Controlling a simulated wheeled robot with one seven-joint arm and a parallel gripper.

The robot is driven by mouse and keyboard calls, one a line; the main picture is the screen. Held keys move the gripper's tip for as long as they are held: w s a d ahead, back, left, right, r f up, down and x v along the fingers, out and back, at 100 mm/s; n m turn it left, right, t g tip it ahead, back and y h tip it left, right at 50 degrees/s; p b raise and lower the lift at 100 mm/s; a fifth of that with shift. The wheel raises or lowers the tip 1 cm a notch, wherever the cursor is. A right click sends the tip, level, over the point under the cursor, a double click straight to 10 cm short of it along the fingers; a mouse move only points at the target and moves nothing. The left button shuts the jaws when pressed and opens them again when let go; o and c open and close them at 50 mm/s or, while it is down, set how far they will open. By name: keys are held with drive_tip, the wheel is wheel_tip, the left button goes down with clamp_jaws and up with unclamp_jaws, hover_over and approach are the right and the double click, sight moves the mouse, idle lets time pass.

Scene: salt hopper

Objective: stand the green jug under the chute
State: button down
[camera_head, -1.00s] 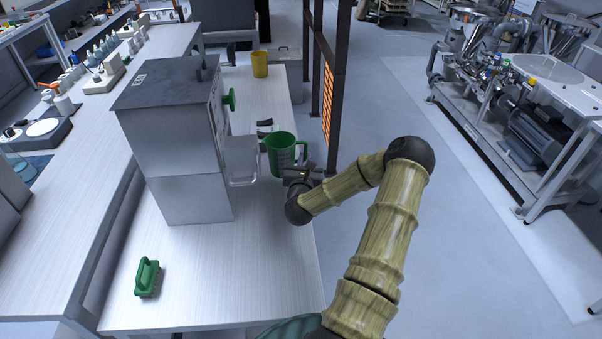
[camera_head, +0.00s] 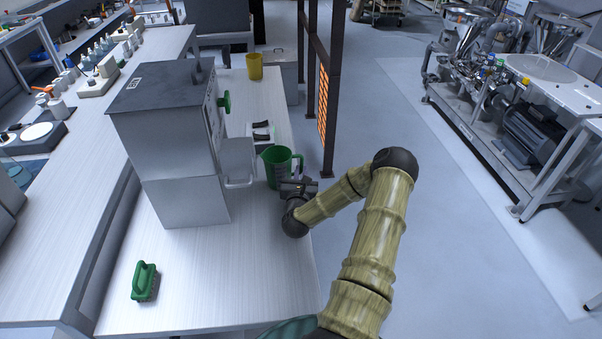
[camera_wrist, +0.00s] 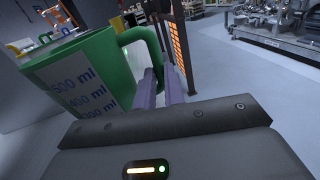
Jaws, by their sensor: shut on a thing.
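The green jug (camera_head: 280,168) is at the right side of the hopper, near the bench's right edge, and looks roughly upright. My gripper (camera_head: 290,183) is shut on its handle. The grey hopper (camera_head: 175,145) stands on the bench. Its pale chute (camera_head: 238,160) sticks out to the right; the jug is just right of it, not under it.
A green knob (camera_head: 225,103) is on the hopper's side. A green brush (camera_head: 145,282) lies on the bench in front. Dark pieces on a white plate (camera_head: 260,133) lie behind the jug. A yellow cup (camera_head: 254,66) stands farther back. A dark frame (camera_head: 325,100) stands right of the bench.

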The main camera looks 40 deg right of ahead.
drive_tip(key=shift+f, duration=0.2)
drive_tip(key=c, duration=1.5)
unclamp_jaws()
drive_tip(key=shift+r, duration=0.1)
drive_tip(key=shift+r, duration=0.15)
drive_tip(key=b+v, duration=0.1)
drive_tip(key=v, duration=1)
drive_tip(key=shift+a, duration=0.15)
drive_tip(key=shift+s+a, duration=0.2)
drive_tip(key=shift+s, duration=0.25)
drive_tip(key=shift+w, duration=0.1)
